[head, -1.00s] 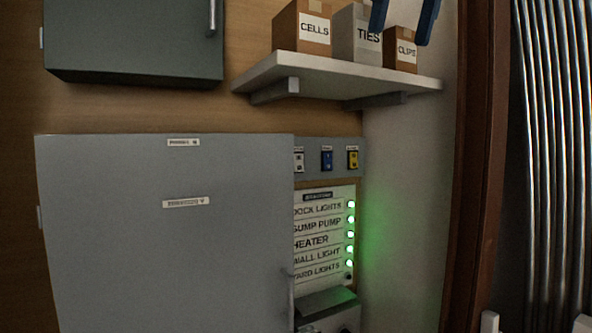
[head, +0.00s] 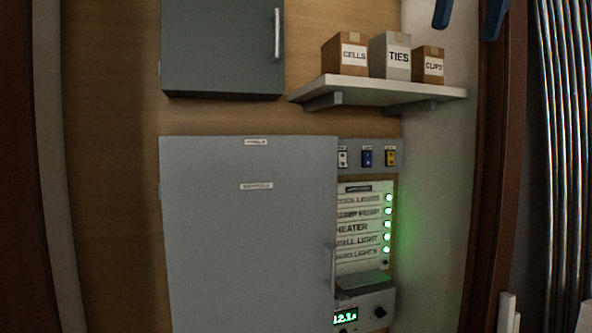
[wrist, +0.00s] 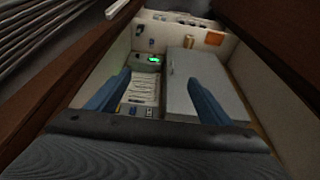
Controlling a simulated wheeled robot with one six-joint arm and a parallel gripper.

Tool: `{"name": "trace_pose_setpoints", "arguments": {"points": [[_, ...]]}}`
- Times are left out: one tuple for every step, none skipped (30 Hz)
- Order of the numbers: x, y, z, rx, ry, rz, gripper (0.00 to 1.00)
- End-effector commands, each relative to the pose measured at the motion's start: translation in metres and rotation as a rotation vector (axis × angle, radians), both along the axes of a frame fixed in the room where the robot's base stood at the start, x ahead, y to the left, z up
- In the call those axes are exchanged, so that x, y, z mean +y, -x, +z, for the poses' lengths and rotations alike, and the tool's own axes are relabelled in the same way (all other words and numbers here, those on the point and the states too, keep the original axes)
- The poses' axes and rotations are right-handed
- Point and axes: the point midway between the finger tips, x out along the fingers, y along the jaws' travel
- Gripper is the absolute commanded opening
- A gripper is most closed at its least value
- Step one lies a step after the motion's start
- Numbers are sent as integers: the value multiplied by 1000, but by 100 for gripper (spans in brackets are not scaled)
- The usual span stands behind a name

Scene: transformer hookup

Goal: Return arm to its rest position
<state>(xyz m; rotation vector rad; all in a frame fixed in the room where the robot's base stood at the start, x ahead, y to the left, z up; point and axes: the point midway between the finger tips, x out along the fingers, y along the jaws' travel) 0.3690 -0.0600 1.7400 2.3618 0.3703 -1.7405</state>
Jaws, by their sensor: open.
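My gripper (head: 468,16) shows in the head view only as two blue fingertips at the top edge, right of the shelf. In the wrist view my gripper (wrist: 157,92) has its two blue fingers wide apart with nothing between them. Beyond them lie the grey panel door and the label board, at a distance and untouched. The rest of my arm is out of the head view.
A large grey panel door (head: 245,230) stands beside a label board (head: 358,228) with several green lights. A shelf (head: 375,89) holds three boxes. A dark grey cabinet (head: 220,50) hangs upper left. A brown door frame (head: 492,170) and metal ribbed surface (head: 562,150) stand right.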

Motion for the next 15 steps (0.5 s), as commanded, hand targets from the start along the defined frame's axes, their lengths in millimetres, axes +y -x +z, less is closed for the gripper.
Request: {"name": "trace_pose_setpoints", "arguments": {"points": [[1,0,0,0,0,1,73],[1,0,0,0,0,2,73],[1,-6,-8,5,-3,-1,73],[1,-9,-11,7,-4,-3,73],[1,-12,-15,7,-5,-6,73],[1,-16,-20,9,-7,-10,73],[1,-20,-24,11,-9,-12,73],[1,-23,-28,12,-10,-15,73],[1,-28,-34,13,-12,-18,73],[1,-31,-38,14,-12,-21,73],[1,-35,-43,15,-13,-25,73],[0,-40,-51,18,-15,-30,73],[0,-44,-57,20,-17,-35,73],[0,-49,-64,23,-18,-41,73],[-1,-55,-73,25,-20,-48,73]]}}
